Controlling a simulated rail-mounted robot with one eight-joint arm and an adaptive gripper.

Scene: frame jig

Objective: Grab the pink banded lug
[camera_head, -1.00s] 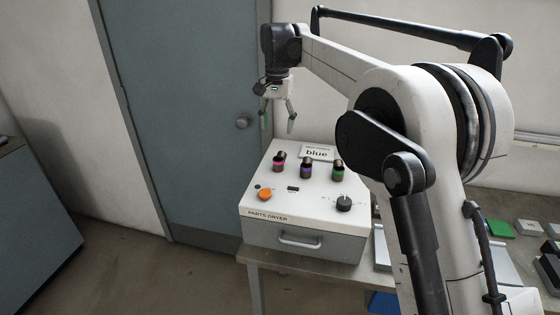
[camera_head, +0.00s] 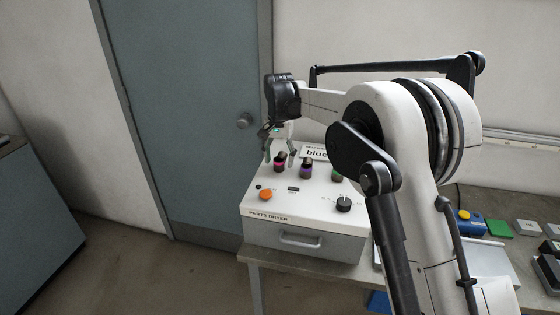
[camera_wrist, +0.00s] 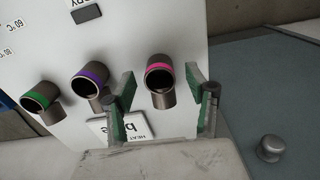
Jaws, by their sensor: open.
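The pink banded lug (camera_head: 280,163) is a short dark metal cylinder with a pink band, upright on the left of the white parts dryer top. It also shows in the wrist view (camera_wrist: 161,82), open end towards the camera. My gripper (camera_head: 280,157) is open, with its fingers down around the lug's upper part. In the wrist view the green-padded fingertips (camera_wrist: 160,85) are on either side of the lug, with gaps visible. The purple banded lug (camera_head: 306,169) stands to its right, and the green banded lug (camera_head: 338,173) farther right, partly hidden by my arm.
The parts dryer (camera_head: 285,225) has an orange knob (camera_head: 266,195), a black knob (camera_head: 343,204) and a drawer handle (camera_head: 300,240). A sign reading "blue" (camera_head: 314,152) stands behind the lugs. A grey door (camera_head: 185,110) is behind. A blue box with a yellow button (camera_head: 468,220) is at right.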

